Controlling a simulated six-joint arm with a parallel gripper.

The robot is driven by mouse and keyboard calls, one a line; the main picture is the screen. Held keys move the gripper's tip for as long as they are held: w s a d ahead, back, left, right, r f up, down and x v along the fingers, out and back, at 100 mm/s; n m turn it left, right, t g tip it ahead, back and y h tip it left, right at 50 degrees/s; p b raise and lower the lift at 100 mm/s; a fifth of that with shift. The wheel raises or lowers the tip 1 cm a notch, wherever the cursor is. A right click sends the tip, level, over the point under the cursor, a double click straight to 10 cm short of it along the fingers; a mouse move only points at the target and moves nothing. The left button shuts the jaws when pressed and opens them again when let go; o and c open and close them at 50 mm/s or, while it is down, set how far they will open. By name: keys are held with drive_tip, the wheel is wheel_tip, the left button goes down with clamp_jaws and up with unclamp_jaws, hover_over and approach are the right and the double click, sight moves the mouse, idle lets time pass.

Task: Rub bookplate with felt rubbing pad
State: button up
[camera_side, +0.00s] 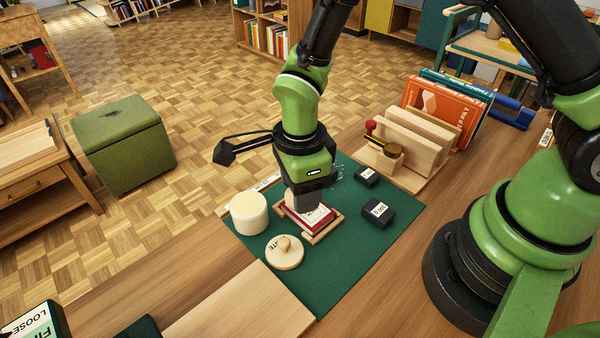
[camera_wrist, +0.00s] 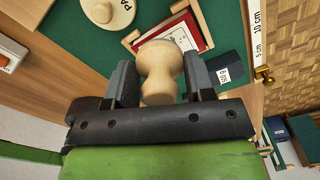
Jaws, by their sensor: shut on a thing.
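My gripper (camera_side: 305,192) points down over the green mat (camera_side: 342,260). In the wrist view my gripper (camera_wrist: 160,68) is shut on a pale wooden turned handle (camera_wrist: 161,60), which looks like the felt rubbing pad's. Its felt face is hidden. A red book with a white sheet or plate (camera_side: 318,218) lies in a wooden cradle (camera_side: 322,234) just below the gripper. It also shows behind the handle in the wrist view (camera_wrist: 189,36). Whether the pad touches the white plate cannot be told.
A cream jar (camera_side: 249,213) and a round knobbed lid (camera_side: 285,256) stand left of the cradle. Black weights (camera_side: 378,212) (camera_side: 367,176) lie to its right. A wooden rack (camera_side: 415,140) with a brass-and-red tool (camera_side: 382,144) and books (camera_side: 447,112) stand behind. The mat's front is clear.

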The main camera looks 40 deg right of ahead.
drive_tip(key=shift+f, duration=0.85)
wheel_tip(320, 180, down, 2)
drive_tip(key=shift+f, duration=0.1)
drive_tip(key=shift+d, duration=0.85)
drive_tip(key=shift+w+d, duration=0.15)
drive_tip(key=shift+d, duration=0.95)
drive_tip(key=shift+a, duration=1.75)
drive_tip(key=shift+a+r, duration=0.25)
drive_tip(key=shift+r, duration=3.85)
